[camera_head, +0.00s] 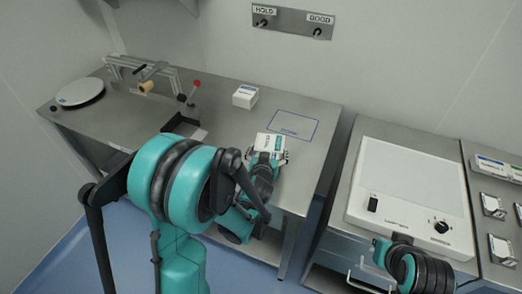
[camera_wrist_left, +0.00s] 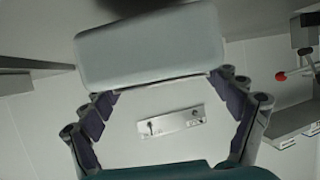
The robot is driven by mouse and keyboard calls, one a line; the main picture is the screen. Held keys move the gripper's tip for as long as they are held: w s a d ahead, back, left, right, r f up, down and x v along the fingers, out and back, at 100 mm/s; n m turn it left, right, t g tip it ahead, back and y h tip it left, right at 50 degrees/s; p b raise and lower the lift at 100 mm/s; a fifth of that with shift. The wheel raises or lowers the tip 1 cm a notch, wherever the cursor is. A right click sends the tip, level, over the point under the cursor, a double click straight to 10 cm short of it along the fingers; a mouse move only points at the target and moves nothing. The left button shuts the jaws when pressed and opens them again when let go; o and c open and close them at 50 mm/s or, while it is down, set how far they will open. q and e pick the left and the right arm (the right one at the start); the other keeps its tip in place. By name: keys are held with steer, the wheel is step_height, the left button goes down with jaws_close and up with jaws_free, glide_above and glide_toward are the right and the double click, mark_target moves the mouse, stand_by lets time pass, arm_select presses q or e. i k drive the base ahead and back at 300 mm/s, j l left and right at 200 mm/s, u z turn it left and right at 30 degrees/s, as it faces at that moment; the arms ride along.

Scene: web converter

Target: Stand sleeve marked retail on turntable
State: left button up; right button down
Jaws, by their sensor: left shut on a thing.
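The turntable (camera_head: 80,92), a round white disc, is empty at the far left of the bench.
A second white box (camera_head: 245,96) with a blue marking stands at the back of the bench. A blue outlined rectangle (camera_head: 293,125) beside it is empty. A metal fixture with a red-knobbed lever (camera_head: 194,88) stands between turntable and sleeve. A light panel (camera_head: 410,190) is at right.

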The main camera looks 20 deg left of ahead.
mark_target(79, 89)
steer(key=u, duration=0.5)
steer(key=i+j+u, duration=0.1)
steer(key=j+u, duration=0.35)
steer(key=i+j+u, duration=0.1)
steer(key=u, duration=0.35)
steer(key=i+j+u, duration=0.15)
steer(key=j+u, duration=0.3)
steer(key=i+j+u, duration=0.1)
steer(key=u, duration=0.35)
steer(key=i+u, duration=0.35)
steer(key=u, duration=0.15)
steer(key=i+j+u, duration=0.2)
steer(key=i, duration=0.3)
steer(key=i+z, duration=0.45)
steer(key=z, duration=0.15)
steer(key=i+j+z, duration=0.1)
steer(key=z, duration=0.35)
steer(key=i+j+z, duration=0.15)
steer(key=z, duration=0.3)
steer(key=i+j+z, duration=0.15)
steer(key=z, duration=0.25)
steer(key=i+j+z, duration=0.1)
steer(key=j+z, duration=0.2)
steer(key=z, duration=0.15)
